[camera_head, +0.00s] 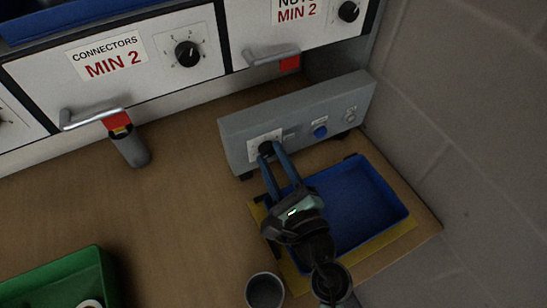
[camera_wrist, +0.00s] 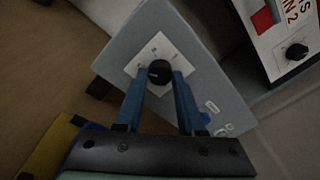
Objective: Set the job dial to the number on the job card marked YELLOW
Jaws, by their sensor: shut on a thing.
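The dial (camera_head: 265,149) is a small black knob on a white plate, on the front of a grey control box (camera_head: 345,94). My gripper (camera_head: 269,147) reaches it from the front, with its two blue fingers on either side of the knob. In the wrist view the black dial (camera_wrist: 159,72) sits between the fingertips, which are shut on it. Scale marks show on the plate, but its numbers are too small to read. A job card marked YELLOW cannot be made out in either view.
A blue tray (camera_head: 395,203) lies on a yellow mat (camera_head: 402,231) below the box. A blue button (camera_head: 320,132) is beside the dial. Drawers marked CONNECTORS (camera_head: 108,56) stand behind. A green bin (camera_head: 60,276) is at lower left. The wooden counter's middle is mostly clear.

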